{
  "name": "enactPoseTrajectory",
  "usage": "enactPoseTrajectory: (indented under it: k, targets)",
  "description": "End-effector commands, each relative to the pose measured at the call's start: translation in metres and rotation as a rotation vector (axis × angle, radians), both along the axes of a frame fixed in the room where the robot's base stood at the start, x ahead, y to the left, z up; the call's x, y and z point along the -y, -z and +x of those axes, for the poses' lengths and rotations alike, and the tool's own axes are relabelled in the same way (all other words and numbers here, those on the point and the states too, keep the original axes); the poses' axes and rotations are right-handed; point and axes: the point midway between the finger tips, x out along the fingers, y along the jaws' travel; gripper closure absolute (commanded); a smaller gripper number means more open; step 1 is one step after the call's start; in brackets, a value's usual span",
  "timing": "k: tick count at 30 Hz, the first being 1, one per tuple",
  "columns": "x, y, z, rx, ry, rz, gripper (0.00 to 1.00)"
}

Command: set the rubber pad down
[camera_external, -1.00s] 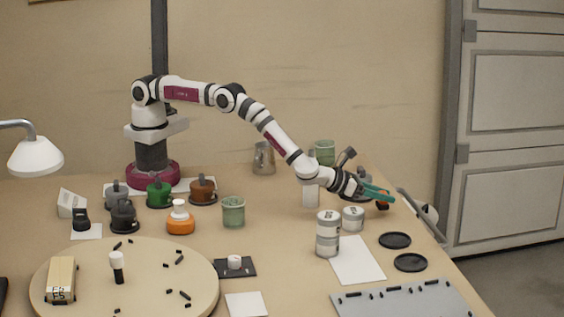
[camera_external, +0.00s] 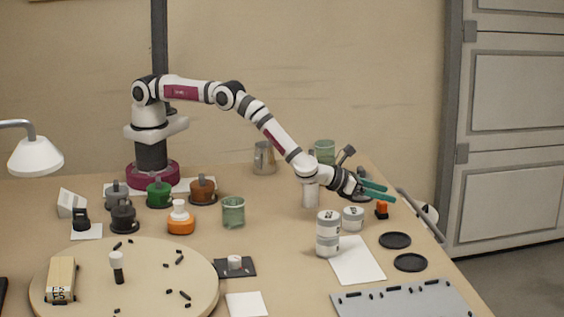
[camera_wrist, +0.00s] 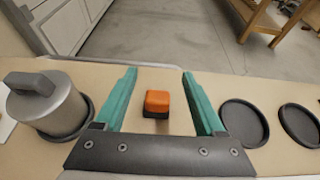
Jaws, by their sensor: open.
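A small orange block with a dark base (camera_external: 382,210) stands upright on the table near its right edge; no other thing near my gripper looks like a rubber pad. In the wrist view the orange block (camera_wrist: 157,103) lies between my two green fingers, with a gap on both sides. My gripper (camera_external: 385,192) is open and empty, just above and beside the block in the external view. My gripper (camera_wrist: 159,75) has its fingers spread in the wrist view.
Two black discs (camera_external: 395,240) (camera_external: 410,262) lie to the right. White-grey canisters (camera_external: 328,234) (camera_external: 352,218) stand to the left, and a grey lidded pot (camera_wrist: 45,104) is close by my left finger. A white sheet (camera_external: 357,260) lies in front. The table's right edge is near.

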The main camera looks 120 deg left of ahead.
Motion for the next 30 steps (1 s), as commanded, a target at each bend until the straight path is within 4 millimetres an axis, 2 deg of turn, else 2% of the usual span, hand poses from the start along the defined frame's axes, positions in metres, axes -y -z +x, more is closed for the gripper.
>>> enactPoseTrajectory:
  k: [9, 12, 16, 21, 23, 25, 26, 27, 29, 30]
  targets:
    - [0.057, -0.031, -0.054, -0.003, 0.004, 0.001, 0.28]
    - [0.069, -0.038, -0.067, -0.002, 0.003, 0.001, 0.28]
    - [0.077, -0.042, -0.075, -0.002, 0.002, 0.0, 0.28]
    - [0.082, -0.049, -0.074, -0.027, 0.044, 0.018, 0.28]
    - [0.095, -0.069, -0.067, -0.105, 0.177, 0.074, 0.28]
    - [0.124, -0.106, -0.064, -0.27, 0.477, 0.23, 0.28]
    - [0.141, -0.124, -0.07, -0.356, 0.644, 0.335, 0.28]
    - [0.165, -0.147, -0.086, -0.472, 0.887, 0.505, 0.28]
    - [0.195, -0.173, -0.131, -0.632, 1.262, 0.814, 0.28]
    - [0.21, -0.184, -0.174, -0.727, 1.515, 1.047, 0.28]
